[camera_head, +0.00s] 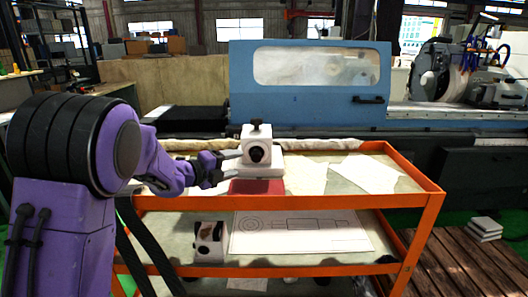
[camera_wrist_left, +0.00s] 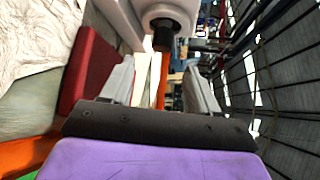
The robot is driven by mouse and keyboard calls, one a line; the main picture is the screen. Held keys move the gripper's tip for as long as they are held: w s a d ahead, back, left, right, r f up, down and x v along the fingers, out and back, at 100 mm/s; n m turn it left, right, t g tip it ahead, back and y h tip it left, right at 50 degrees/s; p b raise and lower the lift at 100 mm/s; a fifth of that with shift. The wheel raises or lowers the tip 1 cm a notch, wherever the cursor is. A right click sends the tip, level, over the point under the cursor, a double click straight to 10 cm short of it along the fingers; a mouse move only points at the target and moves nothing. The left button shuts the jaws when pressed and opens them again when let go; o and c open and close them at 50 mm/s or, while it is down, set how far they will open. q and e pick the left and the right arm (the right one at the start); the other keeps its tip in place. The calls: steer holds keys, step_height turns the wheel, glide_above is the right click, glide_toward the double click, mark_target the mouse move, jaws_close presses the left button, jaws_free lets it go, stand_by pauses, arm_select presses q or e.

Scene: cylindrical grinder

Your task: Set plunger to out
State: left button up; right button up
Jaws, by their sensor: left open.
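A white block-shaped device (camera_head: 257,153) stands on the orange cart's upper shelf. It has a dark round part (camera_head: 257,155) on its front and a black knob (camera_head: 257,124) on top. In the left wrist view a dark cylinder (camera_wrist_left: 163,38) sticks out of a white round housing, beyond the fingertips; I cannot tell for sure which part is the plunger. My left gripper (camera_head: 234,157) is just left of the device. Its two grey fingers (camera_wrist_left: 160,82) are apart with nothing between them. My right gripper is in neither view.
A red pad (camera_head: 257,187) lies at the device's base, near one finger in the wrist view. Papers (camera_head: 367,174) lie on the shelf to the right. The orange cart (camera_head: 330,201) has a lower shelf with a drawing and another white device (camera_head: 209,241). The blue grinder (camera_head: 310,108) stands behind.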

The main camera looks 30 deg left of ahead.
mark_target(253, 158)
arm_select(q)
steer(key=x, duration=0.1)
steer(key=p+x, duration=0.1)
steer(key=x, duration=0.2)
steer(key=shift+w+d+r+p, duration=0.1)
steer(key=shift+w+r+p, duration=0.2)
steer(key=shift+r+p, duration=0.1)
steer(key=x, duration=0.2)
steer(key=p+x, duration=0.1)
steer(key=x, duration=0.3)
steer(key=shift+w+a+f, duration=0.1)
steer(key=shift+a+f, duration=0.1)
steer(key=shift+f, duration=0.1)
steer(key=shift+r, duration=0.1)
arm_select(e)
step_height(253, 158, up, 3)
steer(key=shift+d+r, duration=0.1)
